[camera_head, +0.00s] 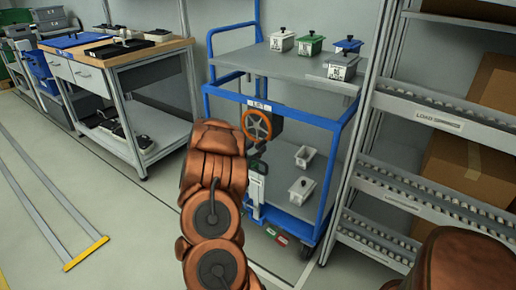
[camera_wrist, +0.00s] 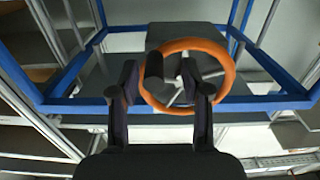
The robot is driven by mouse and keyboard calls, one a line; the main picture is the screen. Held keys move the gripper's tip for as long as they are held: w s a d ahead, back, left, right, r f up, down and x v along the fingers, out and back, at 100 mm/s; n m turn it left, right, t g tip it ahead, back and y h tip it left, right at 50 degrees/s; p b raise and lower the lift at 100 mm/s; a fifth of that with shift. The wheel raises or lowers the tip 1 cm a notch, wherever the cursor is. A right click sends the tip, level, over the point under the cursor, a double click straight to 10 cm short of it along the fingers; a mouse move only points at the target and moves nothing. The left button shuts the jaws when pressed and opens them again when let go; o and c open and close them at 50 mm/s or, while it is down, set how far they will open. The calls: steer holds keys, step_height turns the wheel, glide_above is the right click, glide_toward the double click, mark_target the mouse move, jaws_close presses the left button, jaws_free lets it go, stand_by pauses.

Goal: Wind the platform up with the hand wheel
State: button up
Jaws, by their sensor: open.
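The hand wheel (camera_head: 257,124) has an orange rim and sits on a dark box at the front of the blue lift cart, under the "LIFT" label. In the wrist view the wheel's orange rim (camera_wrist: 231,72) and dark knob (camera_wrist: 154,66) show close up. My gripper (camera_wrist: 162,92) is open, its two dark fingers spread in front of the wheel, with the knob appearing between them. I cannot tell whether it touches. In the head view my arm partly hides the gripper. The grey platform (camera_head: 262,63) is the cart's upper deck and carries several small lidded containers.
Two small pale bins (camera_head: 301,190) stand on the cart's lower shelf. A roller rack (camera_head: 430,118) with cardboard boxes stands close at the right. A workbench (camera_head: 115,57) stands at the left. The floor (camera_head: 95,190) between the bench and my arm is clear.

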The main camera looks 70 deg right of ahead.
steer(key=shift+x, duration=0.9)
